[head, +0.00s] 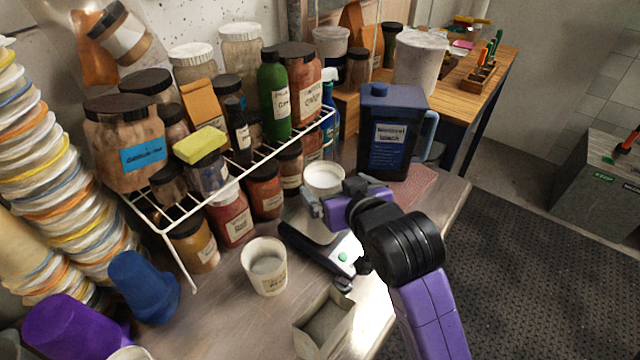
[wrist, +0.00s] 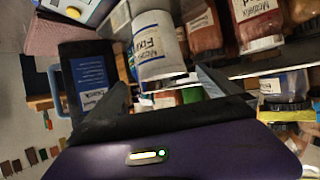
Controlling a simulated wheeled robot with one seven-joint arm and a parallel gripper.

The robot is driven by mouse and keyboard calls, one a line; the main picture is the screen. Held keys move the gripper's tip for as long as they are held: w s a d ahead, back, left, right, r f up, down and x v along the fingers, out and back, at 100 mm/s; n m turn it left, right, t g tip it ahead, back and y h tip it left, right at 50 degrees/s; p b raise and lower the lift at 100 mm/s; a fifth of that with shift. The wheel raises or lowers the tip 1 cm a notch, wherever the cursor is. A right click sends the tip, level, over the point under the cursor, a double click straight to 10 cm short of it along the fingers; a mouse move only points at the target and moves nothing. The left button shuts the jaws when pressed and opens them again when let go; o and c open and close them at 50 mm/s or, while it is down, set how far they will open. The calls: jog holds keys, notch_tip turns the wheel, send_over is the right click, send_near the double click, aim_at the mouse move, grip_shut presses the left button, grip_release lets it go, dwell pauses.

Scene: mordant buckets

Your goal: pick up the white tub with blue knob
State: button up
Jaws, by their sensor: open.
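My gripper (head: 312,203) is at the tub's near side in the head view. In the wrist view my gripper (wrist: 162,90) is open, one finger toward each side of the tub's rim. I cannot tell whether either finger touches it.
A dark blue jug (head: 392,135) stands close behind on a reddish mat (head: 415,188). A white wire rack (head: 240,165) with several jars is at left. A cream cup (head: 265,268) and an open grey box (head: 322,325) stand in front. A scale (head: 335,262) lies between.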

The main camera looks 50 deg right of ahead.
aim_at(319, 173)
jog(key=x, duration=0.7)
jog(key=shift+w+a+r+p, duration=0.1)
jog(key=shift+w+p, duration=0.05)
jog(key=shift+p, duration=0.2)
jog(key=shift+r, duration=0.1)
jog(key=c, duration=1.8)
